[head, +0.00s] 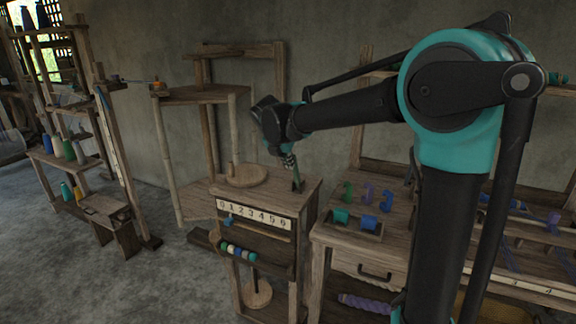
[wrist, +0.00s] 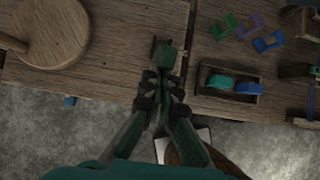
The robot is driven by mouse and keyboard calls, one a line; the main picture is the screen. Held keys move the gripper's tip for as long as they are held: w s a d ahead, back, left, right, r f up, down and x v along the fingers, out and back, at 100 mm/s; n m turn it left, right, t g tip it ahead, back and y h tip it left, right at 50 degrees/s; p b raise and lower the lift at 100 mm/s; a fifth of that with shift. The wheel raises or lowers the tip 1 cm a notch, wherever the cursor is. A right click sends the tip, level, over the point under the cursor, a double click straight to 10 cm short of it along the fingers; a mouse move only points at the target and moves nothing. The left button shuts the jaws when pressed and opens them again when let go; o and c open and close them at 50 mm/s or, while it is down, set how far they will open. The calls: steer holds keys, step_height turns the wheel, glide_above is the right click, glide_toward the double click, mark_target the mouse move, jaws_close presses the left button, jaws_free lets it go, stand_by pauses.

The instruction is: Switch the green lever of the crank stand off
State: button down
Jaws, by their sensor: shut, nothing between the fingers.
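The green lever (head: 295,174) stands at the right side of the top of the wooden crank stand (head: 308,192). In the wrist view the lever's dark green block-like end (wrist: 166,56) shows just beyond my fingertips. My gripper (head: 288,157) points down at the lever from above, and its fingers (wrist: 160,78) are shut with nothing between them. The tips are very close to the lever; I cannot tell whether they touch it. The fingers hide part of the lever and its base.
A round wooden disc (head: 246,175) lies on the stand's top, left of the lever. A number strip (head: 254,214) and coloured beads (head: 238,251) are at its front. On the right, a bench holds coloured hooks (head: 367,193) and a small tray (head: 357,229). Open floor (head: 170,275) lies left.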

steer(key=w+d+r+g+y, duration=0.1)
steer(key=w+d+g, duration=0.1)
steer(key=w, duration=0.4)
steer(key=w+d+r+g+y, duration=0.1)
steer(key=w+d+g, duration=0.1)
steer(key=w+g, duration=0.2)
steer(key=shift+w+d, duration=0.25)
steer(key=shift+w, duration=0.8)
